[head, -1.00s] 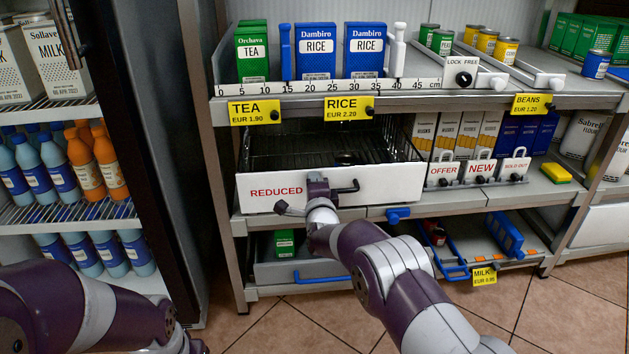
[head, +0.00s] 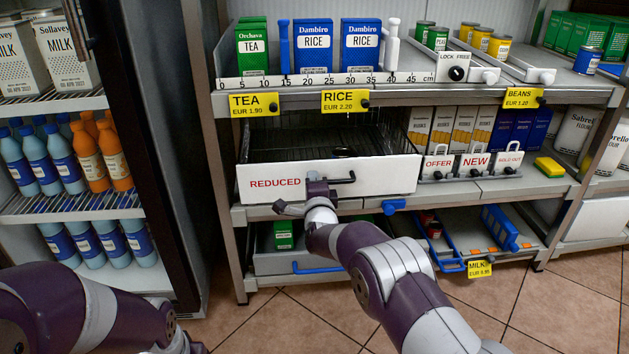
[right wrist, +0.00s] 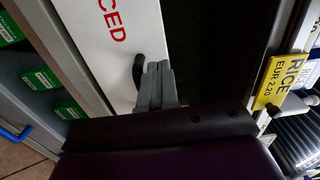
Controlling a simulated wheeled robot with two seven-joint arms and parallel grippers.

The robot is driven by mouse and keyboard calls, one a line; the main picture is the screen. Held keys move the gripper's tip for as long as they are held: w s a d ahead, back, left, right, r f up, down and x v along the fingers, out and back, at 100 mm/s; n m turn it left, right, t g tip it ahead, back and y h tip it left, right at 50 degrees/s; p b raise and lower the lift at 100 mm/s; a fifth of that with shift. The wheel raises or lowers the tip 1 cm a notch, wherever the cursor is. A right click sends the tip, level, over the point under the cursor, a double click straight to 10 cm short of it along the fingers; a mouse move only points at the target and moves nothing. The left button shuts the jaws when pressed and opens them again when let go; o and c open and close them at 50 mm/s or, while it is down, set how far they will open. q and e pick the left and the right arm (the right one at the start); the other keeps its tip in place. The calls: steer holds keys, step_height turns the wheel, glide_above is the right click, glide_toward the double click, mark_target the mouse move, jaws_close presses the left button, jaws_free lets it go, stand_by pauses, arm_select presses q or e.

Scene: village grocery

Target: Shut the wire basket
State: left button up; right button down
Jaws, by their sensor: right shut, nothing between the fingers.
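The wire basket (head: 265,134) is on the middle shelf, with its white front panel marked REDUCED (head: 262,194) standing out past the shelf edge. A black handle (head: 345,180) is on the panel, and it also shows in the right wrist view (right wrist: 138,72). My right gripper (head: 319,190) is in front of the panel, just left of the handle. In the right wrist view its fingers (right wrist: 157,84) are together and empty, close beside the handle; I cannot tell whether they touch. My left gripper is not in view.
A yellow RICE tag (head: 345,101) hangs above the basket. A lower drawer with a blue handle (head: 318,268) lies beneath. An open fridge with bottles (head: 65,180) is at the left.

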steer(key=s+p, duration=0.4)
steer(key=s, duration=0.6)
steer(key=s+f+n+g+y+p, duration=0.1)
steer(key=s+f+n+g+p, duration=0.1)
steer(key=s+f+n+g, duration=0.8)
steer(key=s+d+r+n+g+h+p, duration=0.1)
steer(key=s+d+r+n+g+p, duration=0.2)
steer(key=s, duration=0.5)
steer(key=s+d+r+n+g+p, duration=0.1)
steer(key=s+d+r+n+g, duration=0.15)
steer(key=s+d+r, duration=0.45)
steer(key=s+d+r+n+g+h+p, duration=0.1)
steer(key=s+d+r+n+g+p, duration=0.15)
steer(key=s, duration=0.75)
step_height(320, 180, up, 40)
steer(key=w+t+p, duration=0.1)
steer(key=p, duration=3.7)
steer(key=shift+w+d+f, duration=0.15)
steer(key=shift+w+f, duration=0.1)
